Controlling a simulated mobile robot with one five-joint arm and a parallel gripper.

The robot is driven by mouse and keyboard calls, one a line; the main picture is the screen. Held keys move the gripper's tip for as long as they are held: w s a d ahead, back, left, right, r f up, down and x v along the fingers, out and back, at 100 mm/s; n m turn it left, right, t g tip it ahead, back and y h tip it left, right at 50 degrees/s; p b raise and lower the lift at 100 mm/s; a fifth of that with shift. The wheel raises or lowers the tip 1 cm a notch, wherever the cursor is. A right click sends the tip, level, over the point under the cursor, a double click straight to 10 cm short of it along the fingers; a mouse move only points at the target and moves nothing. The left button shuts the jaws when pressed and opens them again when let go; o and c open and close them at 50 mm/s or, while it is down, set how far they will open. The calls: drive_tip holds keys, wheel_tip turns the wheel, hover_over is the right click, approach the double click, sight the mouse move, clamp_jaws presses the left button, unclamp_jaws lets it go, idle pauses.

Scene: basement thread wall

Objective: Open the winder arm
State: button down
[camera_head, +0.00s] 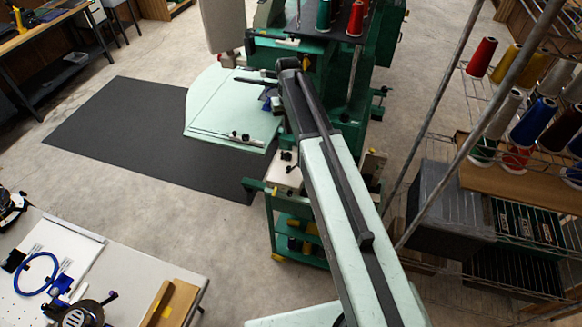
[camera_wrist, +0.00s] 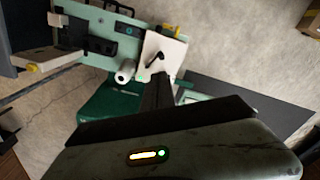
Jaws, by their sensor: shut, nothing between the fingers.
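A green sewing machine (camera_head: 345,97) stands ahead. A white plate with a small black lever sits on its near side, left of my arm. The black lever (camera_wrist: 155,59) shows in the wrist view on the white plate (camera_wrist: 167,48), with a pale round spool-like part (camera_wrist: 125,70) left of it. I take the lever to be the winder arm, but cannot be sure. My gripper (camera_wrist: 157,80) is shut and empty, its dark fingers pointing toward the plate just below the lever in the picture. I cannot tell whether they touch. My arm hides the gripper's tip in the head view.
A pale green table (camera_head: 225,115) juts left from the machine over a dark floor mat (camera_head: 110,120). A wire rack with thread cones (camera_head: 480,57) and a grey box (camera_head: 447,207) stands close on the right. A worktable (camera_head: 140,270) is at lower left. Floor between is clear.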

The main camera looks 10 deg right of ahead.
drive_tip(key=s+f+b, duration=1.4)
drive_tip(key=s+f, duration=0.3)
drive_tip(key=s, duration=0.3)
drive_tip(key=shift+f+b, duration=0.15)
drive_tip(key=shift+b, duration=0.15)
drive_tip(key=shift+a, duration=0.1)
drive_tip(key=shift+s, duration=0.15)
